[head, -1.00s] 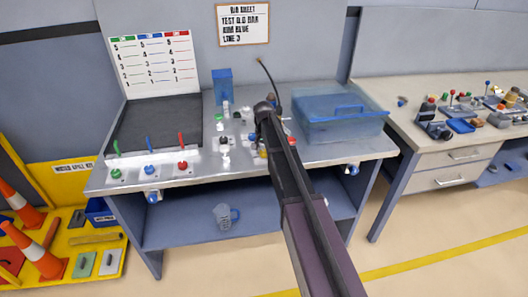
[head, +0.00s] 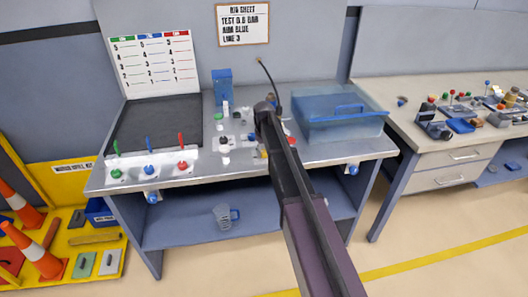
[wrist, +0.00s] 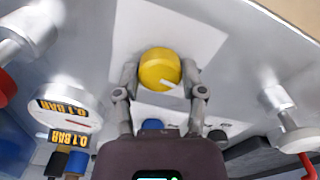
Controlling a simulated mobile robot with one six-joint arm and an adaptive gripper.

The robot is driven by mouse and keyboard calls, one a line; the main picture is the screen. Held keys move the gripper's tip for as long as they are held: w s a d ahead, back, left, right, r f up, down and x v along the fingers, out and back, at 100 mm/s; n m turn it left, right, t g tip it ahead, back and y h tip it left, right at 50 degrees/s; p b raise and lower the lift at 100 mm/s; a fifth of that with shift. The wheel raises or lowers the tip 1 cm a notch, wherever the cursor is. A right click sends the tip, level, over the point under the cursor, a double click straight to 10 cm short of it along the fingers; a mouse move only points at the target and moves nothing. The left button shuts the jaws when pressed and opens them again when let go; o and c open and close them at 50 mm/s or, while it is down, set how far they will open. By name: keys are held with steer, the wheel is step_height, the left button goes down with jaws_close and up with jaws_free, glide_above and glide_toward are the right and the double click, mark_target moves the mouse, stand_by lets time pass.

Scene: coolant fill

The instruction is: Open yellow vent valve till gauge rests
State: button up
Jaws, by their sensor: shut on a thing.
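The yellow vent valve (wrist: 160,69) is a round knob with a pale pointer mark, on a white plate in the wrist view. My gripper (wrist: 161,78) is shut on it, one finger on each side. In the head view my arm mostly hides the valve, and only a bit of yellow (head: 263,154) shows beside it. The gauge (wrist: 64,108) is a round white dial at the left of the wrist view.
Green, blue and red levers (head: 149,157) stand at the front left. Small fittings (head: 223,140) crowd the middle. Metal pipe fittings (wrist: 290,118) flank my gripper in the wrist view.

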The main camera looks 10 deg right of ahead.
steer(key=shift+s+n, duration=0.1)
steer(key=shift+n, duration=0.6)
steer(key=o, duration=1.1)
steer(key=shift+o, duration=0.2)
steer(key=shift+m, duration=0.3)
